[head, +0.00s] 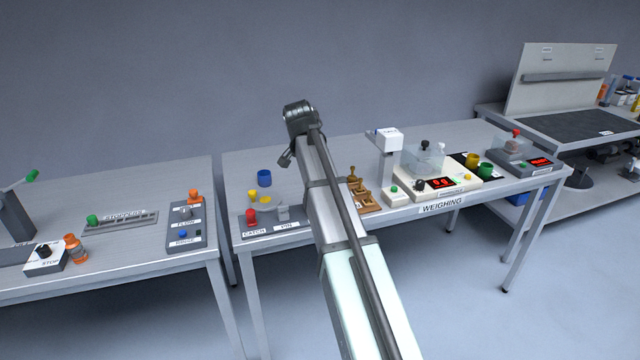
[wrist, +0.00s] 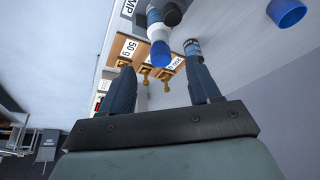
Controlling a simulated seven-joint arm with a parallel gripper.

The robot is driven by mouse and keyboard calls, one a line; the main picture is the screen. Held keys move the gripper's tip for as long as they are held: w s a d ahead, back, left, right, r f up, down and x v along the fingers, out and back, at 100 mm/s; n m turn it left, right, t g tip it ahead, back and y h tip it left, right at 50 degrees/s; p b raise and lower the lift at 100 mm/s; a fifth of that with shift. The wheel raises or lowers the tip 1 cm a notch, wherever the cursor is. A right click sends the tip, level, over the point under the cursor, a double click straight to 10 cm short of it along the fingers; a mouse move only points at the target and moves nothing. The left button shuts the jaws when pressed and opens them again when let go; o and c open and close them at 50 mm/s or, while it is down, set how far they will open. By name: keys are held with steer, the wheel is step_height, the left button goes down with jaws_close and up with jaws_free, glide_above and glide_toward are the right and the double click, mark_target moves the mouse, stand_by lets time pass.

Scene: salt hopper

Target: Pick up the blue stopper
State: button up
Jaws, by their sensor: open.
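A short white piece with a bright blue end (wrist: 160,54) shows just beyond my fingertips in the wrist view; it looks like the blue stopper, but I cannot be sure. My gripper (wrist: 160,60) is open, with one finger on each side of the picture below that piece, and nothing is clearly held between the fingers. In the head view my gripper (head: 287,159) hangs over the weighing table, small and partly hidden by my arm. A round blue cup-like thing (head: 264,178) stands on this table to the left of my gripper; a blue one shows in the wrist view (wrist: 287,12).
A wooden weight tray (head: 368,204) with brass weights stands right of my arm. Yellow pieces (head: 253,195) and a catch and pin unit (head: 270,222) with a red knob lie to the left. A balance (head: 435,184) stands farther right. A stopper rack (head: 128,219) is on the left table.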

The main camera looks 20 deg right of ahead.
steer(key=shift+w+d+x, duration=0.1)
steer(key=shift+x, duration=1.2)
steer(key=shift+w+d+x, duration=0.15)
steer(key=shift+x, duration=1.15)
steer(key=shift+r, duration=0.2)
steer(key=shift+c, duration=0.3)
steer(key=c, duration=1.1)
